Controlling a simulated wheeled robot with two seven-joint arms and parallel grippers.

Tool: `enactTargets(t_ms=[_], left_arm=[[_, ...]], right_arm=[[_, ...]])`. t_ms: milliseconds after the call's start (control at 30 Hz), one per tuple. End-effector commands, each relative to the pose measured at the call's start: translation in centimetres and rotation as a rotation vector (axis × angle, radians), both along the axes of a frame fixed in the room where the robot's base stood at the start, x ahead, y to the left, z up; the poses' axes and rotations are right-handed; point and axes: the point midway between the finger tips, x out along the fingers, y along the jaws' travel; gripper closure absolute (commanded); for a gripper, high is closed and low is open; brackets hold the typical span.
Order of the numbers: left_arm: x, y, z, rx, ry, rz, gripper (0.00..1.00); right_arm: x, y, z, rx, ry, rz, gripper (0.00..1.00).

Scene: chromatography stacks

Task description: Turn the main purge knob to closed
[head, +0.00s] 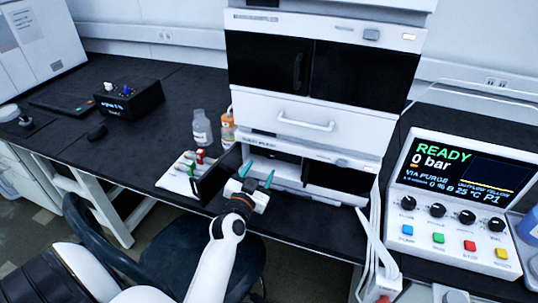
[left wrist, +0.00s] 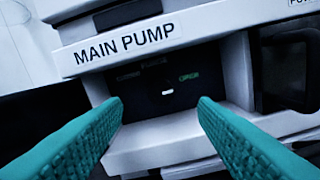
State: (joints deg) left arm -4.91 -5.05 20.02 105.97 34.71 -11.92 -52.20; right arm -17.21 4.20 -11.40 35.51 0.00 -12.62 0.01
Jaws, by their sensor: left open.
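The main pump module shows in the left wrist view with its "MAIN PUMP" label (left wrist: 124,43). Below the label is a dark recessed panel (left wrist: 207,100) with a green marking that looks like "OPEN" (left wrist: 189,77). A small white mark (left wrist: 167,92) shows in it, apparently on the dark purge knob, whose outline is hard to make out. In the head view my left gripper (head: 256,180) is at the front of this lower module, its teal fingers apart. In the left wrist view its fingers (left wrist: 160,112) frame the panel with nothing between them. My right gripper is out of view.
An open dark door (head: 214,176) stands left of the gripper, beside a white tray (head: 181,181) of small bottles. A control console (head: 462,193) at right reads "READY", "0 bar" and "VIA PURGE". White tubing hangs right of the stack. A chair (head: 175,235) stands below the bench.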

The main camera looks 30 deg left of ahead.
Motion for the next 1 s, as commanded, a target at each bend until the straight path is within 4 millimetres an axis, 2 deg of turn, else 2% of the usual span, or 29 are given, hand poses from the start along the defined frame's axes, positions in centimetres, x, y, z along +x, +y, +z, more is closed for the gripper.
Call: enactTargets(t_ms=[33,200,400,533,800,867,1000], left_arm=[[1.2,0.3,0.1,-0.001,-0.002,-0.001,0.47],[4.5,1.0,0.1,-0.002,-0.001,-0.001,0.47],[7.0,1.7,0.0,0.000,0.001,-0.002,0.47],[7.7,1.8,0.0,-0.001,0.001,-0.002,0.47],[7.8,1.8,0.0,-0.002,0.002,-0.002,0.47],[7.8,1.8,0.0,-0.001,0.003,-0.002,0.53],[7.8,1.8,0.0,-0.001,0.003,-0.002,0.76]], right_arm=[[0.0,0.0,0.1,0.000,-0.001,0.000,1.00],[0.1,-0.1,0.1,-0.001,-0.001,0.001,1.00],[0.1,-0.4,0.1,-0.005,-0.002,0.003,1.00],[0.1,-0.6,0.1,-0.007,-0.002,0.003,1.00],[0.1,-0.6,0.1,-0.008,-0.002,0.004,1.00],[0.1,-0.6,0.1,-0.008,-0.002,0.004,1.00],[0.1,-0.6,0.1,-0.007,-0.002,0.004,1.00]])
